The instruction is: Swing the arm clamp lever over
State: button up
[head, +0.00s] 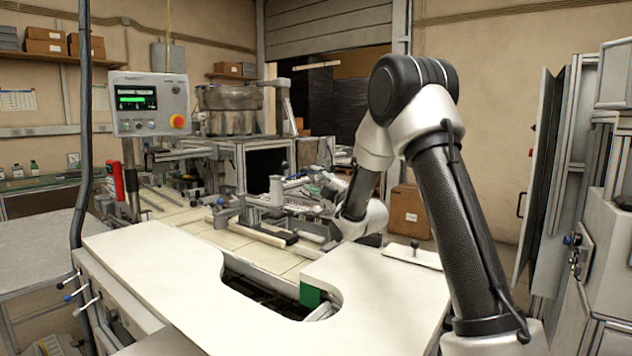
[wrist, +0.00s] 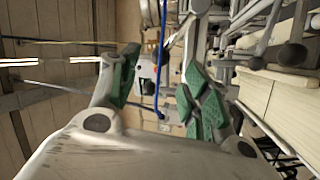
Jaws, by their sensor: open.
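My gripper (wrist: 160,85) is open in the wrist view, its green-padded fingers apart with nothing between them. In the head view my gripper is mostly hidden by my own arm, near the middle machine. That machine (head: 262,199) has grey rails, bars and a short upright lever with a dark knob (head: 285,166). I cannot tell for certain which part is the arm clamp lever. In the wrist view, grey machine parts with a dark round end (wrist: 291,54) show sideways at the right, apart from the fingers.
A white worktop (head: 150,260) with a curved cutout lies in front. A small plate with a black knob (head: 415,247) rests on its right part. A control panel (head: 150,104) stands at left. A cardboard box (head: 408,212) is behind my arm.

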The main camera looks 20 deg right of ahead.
aim_at(309, 175)
jog(key=shift+a+r, duration=0.1)
jog(key=shift+r, duration=0.1)
jog(key=c, duration=0.3)
jog(key=r+m, duration=0.1)
jog(key=s+d+m+h, duration=0.1)
jog(key=m, duration=0.1)
jog(key=shift+s+r+t, duration=0.1)
jog(key=shift+r+t, duration=0.2)
jog(key=shift+r, duration=0.1)
grip_shut()
jog(key=s+d+m+h, duration=0.1)
jog(key=d+m+h, duration=0.1)
jog(key=m, duration=1.2)
jog(key=s+d+m+h, duration=0.1)
jog(key=d+m+h, duration=0.2)
jog(key=m, duration=1.1)
jog(key=w+a, duration=0.4)
jog(key=w, duration=0.5)
jog(key=shift+r+m+t, duration=0.3)
